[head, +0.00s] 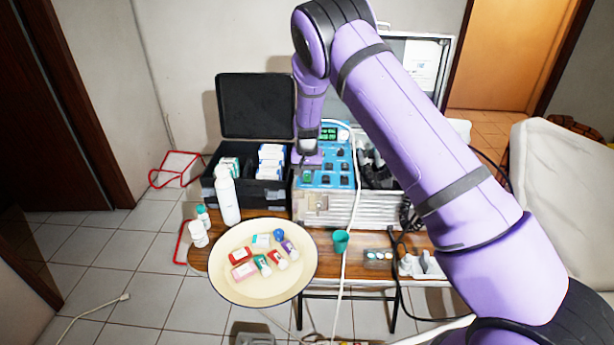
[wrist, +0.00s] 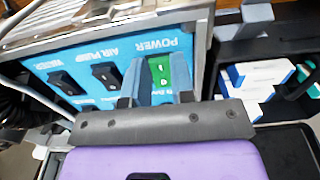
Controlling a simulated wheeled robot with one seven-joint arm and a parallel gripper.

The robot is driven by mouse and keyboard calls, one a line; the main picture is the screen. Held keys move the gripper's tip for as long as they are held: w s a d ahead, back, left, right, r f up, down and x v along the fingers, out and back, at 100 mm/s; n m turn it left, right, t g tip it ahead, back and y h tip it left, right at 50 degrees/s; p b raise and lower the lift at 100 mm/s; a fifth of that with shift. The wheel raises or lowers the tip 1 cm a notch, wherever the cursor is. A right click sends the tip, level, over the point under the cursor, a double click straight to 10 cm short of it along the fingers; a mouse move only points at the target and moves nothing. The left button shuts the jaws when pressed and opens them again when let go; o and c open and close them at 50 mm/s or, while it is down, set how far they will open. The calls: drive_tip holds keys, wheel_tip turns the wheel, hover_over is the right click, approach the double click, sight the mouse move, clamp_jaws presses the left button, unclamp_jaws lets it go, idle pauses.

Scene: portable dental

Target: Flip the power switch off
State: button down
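The power switch is a green rocker (wrist: 160,70) on the blue control panel (wrist: 118,64), beside the upside-down label POWER in the wrist view. In the head view, green shows on the panel (head: 340,179) just below my gripper (head: 307,161). In the wrist view my gripper (wrist: 158,82) has its two grey fingers apart, with the green rocker showing between and beyond them. The fingers are close to the panel; I cannot tell whether they touch it. The gripper holds nothing. Which way the rocker is tipped is not clear.
Black switches (wrist: 105,75) for air pump and water sit beside the power switch. A black case (head: 257,106) with white boxes stands left of the unit. A white bottle (head: 227,196), a round tray (head: 232,287) and a green cup (head: 341,241) stand in front.

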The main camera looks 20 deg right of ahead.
drive_tip(key=shift+w+r+g+y, duration=0.15)
drive_tip(key=shift+g+y, duration=0.1)
drive_tip(key=shift+g, duration=0.45)
drive_tip(key=shift+w+g+y, duration=0.1)
drive_tip(key=shift+g+y, duration=0.15)
drive_tip(key=shift+g, duration=0.45)
drive_tip(key=c, duration=1.2)
unclamp_jaws()
drive_tip(key=shift+c, duration=0.2)
drive_tip(key=v, duration=1.1)
